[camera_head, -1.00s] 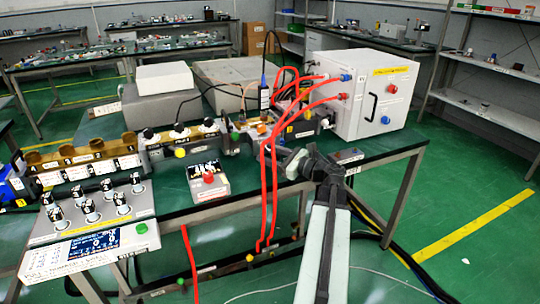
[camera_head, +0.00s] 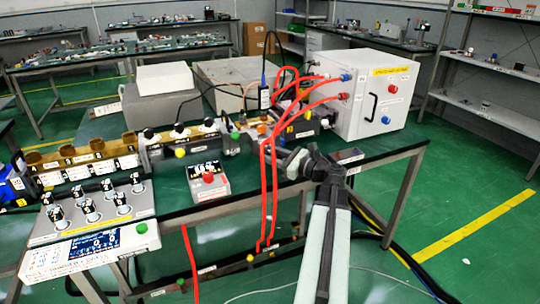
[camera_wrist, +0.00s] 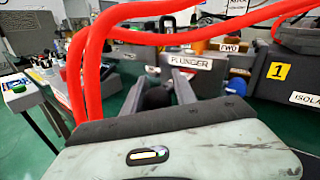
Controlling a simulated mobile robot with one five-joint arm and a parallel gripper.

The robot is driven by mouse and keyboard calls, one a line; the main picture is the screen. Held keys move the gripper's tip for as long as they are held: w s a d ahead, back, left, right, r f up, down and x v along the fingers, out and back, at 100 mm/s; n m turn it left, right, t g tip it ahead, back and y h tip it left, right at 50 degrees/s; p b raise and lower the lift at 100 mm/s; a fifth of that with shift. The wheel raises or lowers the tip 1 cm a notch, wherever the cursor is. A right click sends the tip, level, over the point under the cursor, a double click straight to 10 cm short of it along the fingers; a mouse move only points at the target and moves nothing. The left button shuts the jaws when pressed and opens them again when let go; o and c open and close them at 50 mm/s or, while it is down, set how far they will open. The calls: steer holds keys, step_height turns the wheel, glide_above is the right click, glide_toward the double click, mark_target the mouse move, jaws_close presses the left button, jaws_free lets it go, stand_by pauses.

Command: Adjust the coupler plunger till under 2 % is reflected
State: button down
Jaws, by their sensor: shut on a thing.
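My gripper (camera_head: 290,160) reaches in at the front of the waveguide line, just right of the red hoses. In the wrist view, my gripper (camera_wrist: 163,88) is shut on a dark round knob (camera_wrist: 157,98) between its fingers. A white label reading PLUNGER (camera_wrist: 198,60) sits just behind and above the fingers, so the knob appears to be the coupler plunger. The fingers and hoses hide much of it. A small meter box (camera_head: 207,182) with a lit readout and red button stands left of the hoses. Its digits are too small to read surely.
Red hoses (camera_head: 268,190) hang close to my gripper and cross above it in the wrist view (camera_wrist: 150,38). A control panel with a screen (camera_head: 95,241) stands front left. A white cabinet (camera_head: 370,95) stands at the bench's right end.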

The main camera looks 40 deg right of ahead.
steer(key=shift+a, duration=0.25)
stand_by(0.4)
steer(key=shift+s+a, duration=0.1)
steer(key=shift+s, duration=0.2)
steer(key=c, duration=1.1)
jaws_free()
steer(key=shift+w, duration=0.15)
steer(key=v, duration=0.8)
